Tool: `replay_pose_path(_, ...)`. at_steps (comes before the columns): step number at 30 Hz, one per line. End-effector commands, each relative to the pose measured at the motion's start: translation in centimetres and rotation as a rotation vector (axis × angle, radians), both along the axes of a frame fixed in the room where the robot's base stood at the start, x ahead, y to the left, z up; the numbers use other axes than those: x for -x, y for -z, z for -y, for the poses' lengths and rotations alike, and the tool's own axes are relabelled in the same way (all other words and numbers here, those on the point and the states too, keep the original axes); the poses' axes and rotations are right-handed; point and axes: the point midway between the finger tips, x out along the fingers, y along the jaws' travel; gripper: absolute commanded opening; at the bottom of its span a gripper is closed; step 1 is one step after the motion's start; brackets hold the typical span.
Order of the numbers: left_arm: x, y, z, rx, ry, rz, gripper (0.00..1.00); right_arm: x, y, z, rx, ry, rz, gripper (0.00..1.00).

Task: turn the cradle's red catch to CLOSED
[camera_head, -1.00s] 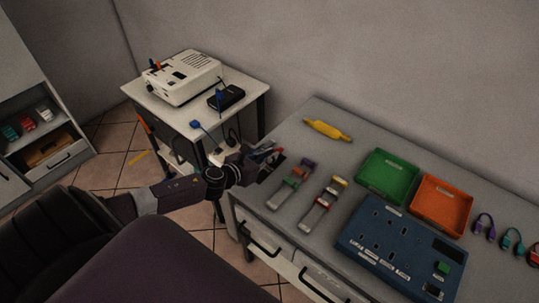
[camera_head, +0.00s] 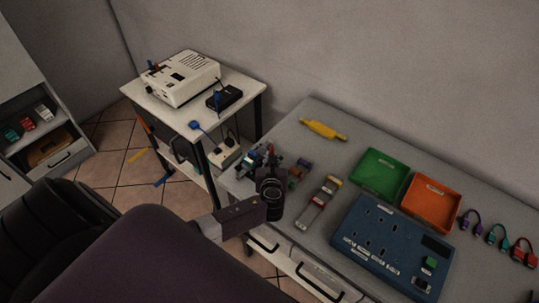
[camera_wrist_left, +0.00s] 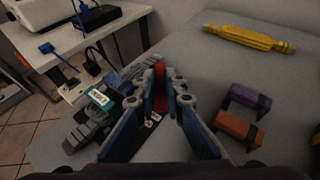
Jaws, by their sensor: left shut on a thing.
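The cradle is a dark grey fixture (camera_wrist_left: 85,125) at the table's near left corner, with a teal, white-labelled piece (camera_wrist_left: 101,99) on it. It also shows, small and dark, in the head view (camera_head: 247,163). My left gripper (camera_wrist_left: 160,88) is over the cradle's right side, its blue fingers shut on the upright red catch (camera_wrist_left: 159,72). In the head view my left gripper (camera_head: 270,163) hides part of the cradle. White lettering lies below the fingers, too small to read. The catch's exact angle cannot be told. My right gripper is in neither view.
A yellow roller (camera_head: 323,130), green tray (camera_head: 399,164), orange tray (camera_head: 455,209) and blue panel (camera_head: 350,240) lie beyond.

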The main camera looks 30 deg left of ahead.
Motion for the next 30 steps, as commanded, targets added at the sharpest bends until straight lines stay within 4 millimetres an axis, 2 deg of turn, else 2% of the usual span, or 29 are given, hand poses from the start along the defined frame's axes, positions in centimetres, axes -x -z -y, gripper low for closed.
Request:
replay_pose_path(11,-1.0,0.2,0.9,0.002,-0.359,0.005,0.0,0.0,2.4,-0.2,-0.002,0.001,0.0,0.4)
replay_pose_path(21,-1.7,0.5,1.1,0.0,-0.662,0.006,0.0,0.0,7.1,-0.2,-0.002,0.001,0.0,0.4)
replay_pose_path(30,-2.0,0.3,1.1,-0.002,-0.833,0.006,0.0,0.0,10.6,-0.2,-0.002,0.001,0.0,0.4)
